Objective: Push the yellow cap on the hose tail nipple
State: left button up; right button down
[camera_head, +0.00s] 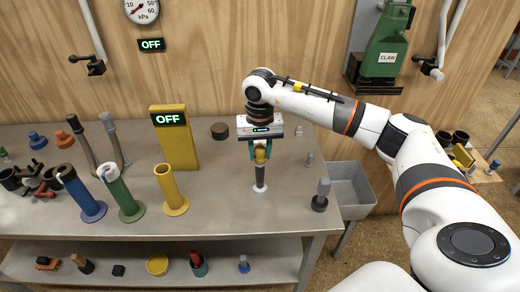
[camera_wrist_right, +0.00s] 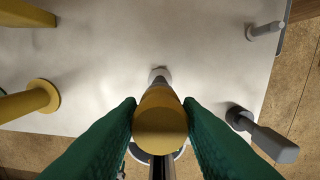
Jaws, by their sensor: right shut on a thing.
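The yellow cap (camera_head: 260,156) is between the green fingers of my right gripper (camera_head: 260,148), which is shut on it. In the right wrist view the round yellow cap (camera_wrist_right: 160,122) lies between the two green fingertips (camera_wrist_right: 160,108). Directly below it, a dark grey upright post (camera_head: 260,174), which looks like the hose tail nipple, stands on a pale round base (camera_head: 260,190) on the bench. The cap is in line with the post's top and hides it, so I cannot tell how far it sits on it. My left gripper is not in view.
A yellow tube (camera_head: 171,187) and a yellow block with an OFF display (camera_head: 174,140) stand to the left. A dark-based grey peg (camera_head: 321,194) stands to the right near the bench edge. A grey bin (camera_head: 351,187) is beyond that edge. The bench (camera_head: 228,215) in front is clear.

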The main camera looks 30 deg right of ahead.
jog(key=shift+f+b, duration=0.3)
jog(key=shift+f, duration=0.15)
jog(key=c, duration=0.9)
grip_release()
jog(key=shift+r, duration=0.1)
jog(key=shift+c, duration=0.2)
notch_tip(320, 180, up, 12)
jog(key=b, duration=0.1)
jog(key=shift+b, duration=0.4)
